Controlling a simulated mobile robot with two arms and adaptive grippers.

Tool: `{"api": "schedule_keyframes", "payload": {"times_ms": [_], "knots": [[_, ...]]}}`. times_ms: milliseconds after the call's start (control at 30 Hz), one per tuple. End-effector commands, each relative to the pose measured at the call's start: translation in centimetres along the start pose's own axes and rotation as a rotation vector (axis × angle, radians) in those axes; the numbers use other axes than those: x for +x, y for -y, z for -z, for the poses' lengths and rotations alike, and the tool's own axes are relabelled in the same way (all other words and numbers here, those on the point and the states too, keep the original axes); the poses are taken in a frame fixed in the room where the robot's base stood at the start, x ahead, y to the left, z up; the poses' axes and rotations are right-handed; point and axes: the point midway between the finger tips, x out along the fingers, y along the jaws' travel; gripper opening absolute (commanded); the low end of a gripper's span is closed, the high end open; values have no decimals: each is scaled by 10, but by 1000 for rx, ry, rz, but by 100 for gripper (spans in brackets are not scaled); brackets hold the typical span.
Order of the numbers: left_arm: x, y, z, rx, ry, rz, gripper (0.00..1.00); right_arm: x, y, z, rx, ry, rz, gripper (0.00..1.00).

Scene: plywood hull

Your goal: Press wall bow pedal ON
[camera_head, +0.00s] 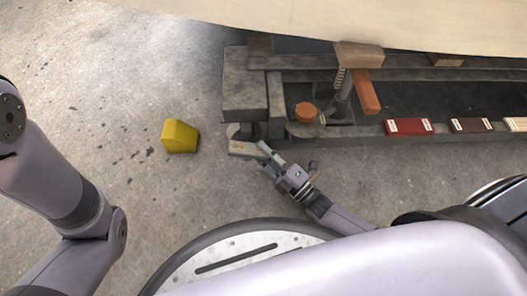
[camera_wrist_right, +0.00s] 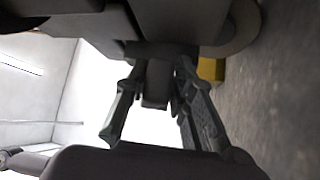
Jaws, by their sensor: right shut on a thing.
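The wall bow pedal (camera_head: 243,148) is a small grey piece with orange marking, low at the left end of the dark metal frame. My right gripper (camera_head: 268,156) reaches it from the lower right and is shut on it. In the right wrist view, the gripper's two fingers (camera_wrist_right: 158,112) stand either side of a dark narrow part (camera_wrist_right: 156,84) of the pedal. The exact contact and the pedal's tilt are hard to tell. My left arm shows at the left edge, but its gripper is out of view.
A yellow block (camera_head: 180,136) lies on the concrete floor left of the pedal. Floor at left is mostly clear.

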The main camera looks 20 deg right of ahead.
Motion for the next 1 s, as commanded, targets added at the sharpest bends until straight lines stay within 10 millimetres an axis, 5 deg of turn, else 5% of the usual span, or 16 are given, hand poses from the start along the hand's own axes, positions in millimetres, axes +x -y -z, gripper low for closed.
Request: {"api": "schedule_keyframes", "payload": {"times_ms": [267,533,1000], "knots": [[0,0,0,0,-1,0,40,5,-5,5,6,-8,-15,40],[1,1,0,0,-1,3,40,1,-2,2,3,-4,-7,40],[0,0,0,0,-2,0,40,-64,-2,3,5,-7,-8,40]]}}
